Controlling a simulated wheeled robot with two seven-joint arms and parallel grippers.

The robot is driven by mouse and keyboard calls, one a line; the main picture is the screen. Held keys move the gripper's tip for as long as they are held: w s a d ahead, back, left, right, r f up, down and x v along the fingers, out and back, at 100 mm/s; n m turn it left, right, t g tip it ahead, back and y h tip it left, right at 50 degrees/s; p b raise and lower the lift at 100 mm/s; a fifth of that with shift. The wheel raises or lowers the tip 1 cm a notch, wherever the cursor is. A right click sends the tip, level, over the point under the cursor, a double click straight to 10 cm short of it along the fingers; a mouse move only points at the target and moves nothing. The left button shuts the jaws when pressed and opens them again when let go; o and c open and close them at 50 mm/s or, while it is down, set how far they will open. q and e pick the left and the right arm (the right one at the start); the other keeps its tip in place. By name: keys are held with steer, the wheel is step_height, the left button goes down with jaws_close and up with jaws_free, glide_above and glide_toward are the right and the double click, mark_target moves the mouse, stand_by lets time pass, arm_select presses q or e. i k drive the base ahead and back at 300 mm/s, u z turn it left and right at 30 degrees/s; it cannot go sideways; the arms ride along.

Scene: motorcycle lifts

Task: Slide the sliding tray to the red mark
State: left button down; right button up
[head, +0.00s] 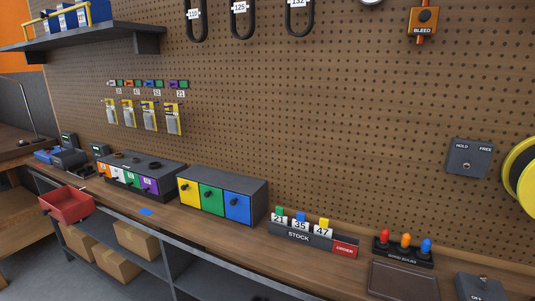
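A red open-topped tray (67,207) sits at the left, at the front edge of the wooden bench. It stands at the left part of a long grey rail (178,236) that runs along this edge. I take it to be the sliding tray. I cannot make out a red mark along the rail. A flat blue patch (146,211) lies on the bench to the right of the tray. Neither of my grippers is in view.
A drawer box with yellow, green and blue fronts (222,199) stands on the bench. A stock rack (299,237) with a red order label stands right of it. A dark unit (141,173) stands behind the blue patch. Cardboard boxes (138,240) sit on the shelf below.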

mark_target(68, 205)
steer(key=u, duration=1.65)
